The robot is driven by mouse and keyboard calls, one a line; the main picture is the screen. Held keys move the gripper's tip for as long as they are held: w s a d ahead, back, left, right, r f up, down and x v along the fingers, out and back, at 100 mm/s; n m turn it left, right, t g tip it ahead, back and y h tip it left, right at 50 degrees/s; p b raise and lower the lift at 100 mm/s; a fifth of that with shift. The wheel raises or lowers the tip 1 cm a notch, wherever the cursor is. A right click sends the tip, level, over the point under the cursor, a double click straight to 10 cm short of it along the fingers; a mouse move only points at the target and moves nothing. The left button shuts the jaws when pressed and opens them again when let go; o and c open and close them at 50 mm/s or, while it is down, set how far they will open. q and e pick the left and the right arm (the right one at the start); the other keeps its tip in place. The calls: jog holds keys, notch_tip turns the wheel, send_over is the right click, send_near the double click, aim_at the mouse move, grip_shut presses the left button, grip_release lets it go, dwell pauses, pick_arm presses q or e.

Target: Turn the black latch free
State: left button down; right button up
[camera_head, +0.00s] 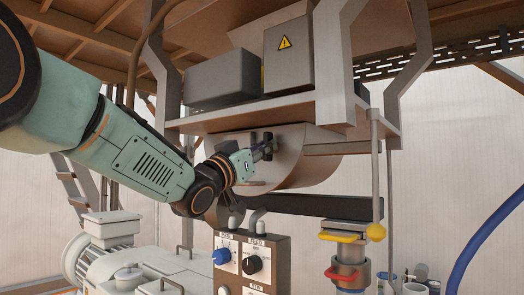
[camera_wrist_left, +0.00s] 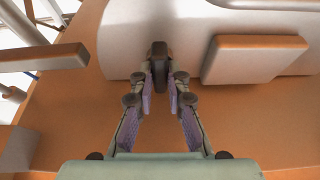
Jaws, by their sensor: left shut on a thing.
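The black latch (camera_wrist_left: 159,66) is a small dark upright piece against the pale housing in the left wrist view. In the head view, the latch (camera_head: 267,139) sits on the front of the rounded grey metal housing (camera_head: 298,170) under the shelf. My left gripper (camera_head: 262,152) reaches it from the left and is shut on it. In the left wrist view, the fingers of my left gripper (camera_wrist_left: 172,95) stand on either side of the latch's lower end, and the exact contact is hard to see. My right gripper is in neither view.
A control panel (camera_head: 264,284) with a blue knob (camera_head: 222,256) and a black knob (camera_head: 252,264) stands below. A yellow-handled valve (camera_head: 341,237) is at the right. The metal shelf (camera_head: 290,112) carries grey boxes just above the gripper.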

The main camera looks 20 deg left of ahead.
pick_arm(q)
jog(key=shift+n, duration=0.4)
jog(key=c, duration=1.3)
grip_release()
jog(key=shift+w, duration=0.1)
jog(key=shift+d, duration=0.1)
